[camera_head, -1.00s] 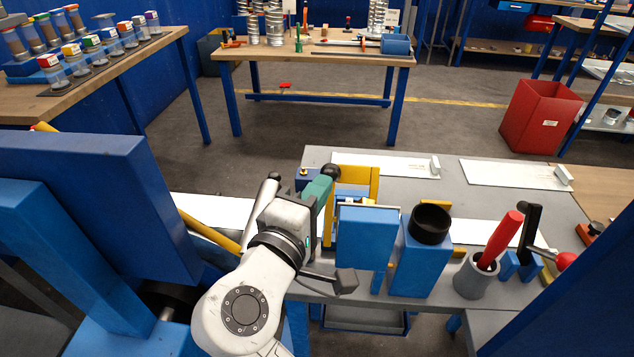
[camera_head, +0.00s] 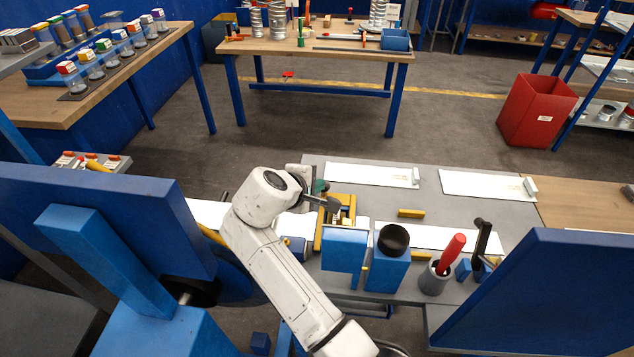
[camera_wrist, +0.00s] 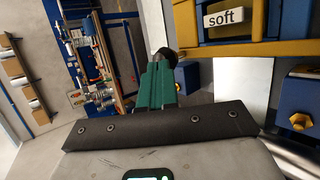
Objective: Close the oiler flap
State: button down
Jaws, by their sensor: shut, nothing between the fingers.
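My gripper (camera_head: 320,188) is over the far left part of the machine in the head view, by a yellow frame (camera_head: 323,232). In the wrist view its green fingers (camera_wrist: 160,72) are shut with nothing between them. A black round knob (camera_wrist: 165,56) shows at or just beyond the fingertips, beside a yellow bar (camera_wrist: 245,48); I cannot tell if they touch. Behind the bar is a blue part with a "soft" label (camera_wrist: 224,16). A blue box (camera_head: 345,250) stands in front of the yellow frame. I cannot tell for sure which part is the oiler flap.
A blue block with a black round cup (camera_head: 394,238) stands right of the blue box. A grey cup (camera_head: 434,280) holds a red-handled tool (camera_head: 453,250). White plates (camera_head: 372,174) lie on the grey bench. A large blue panel (camera_head: 560,290) blocks the lower right.

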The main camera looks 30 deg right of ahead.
jog(key=shift+w+d+f+b, duration=0.2)
jog(key=shift+w+d+f, duration=0.15)
jog(key=shift+f, duration=0.3)
jog(key=shift+w+d+f+b, duration=0.15)
jog(key=shift+w+d+f, duration=0.1)
jog(key=shift+w+f, duration=0.3)
jog(key=shift+s+f, duration=0.1)
jog(key=shift+f, duration=0.05)
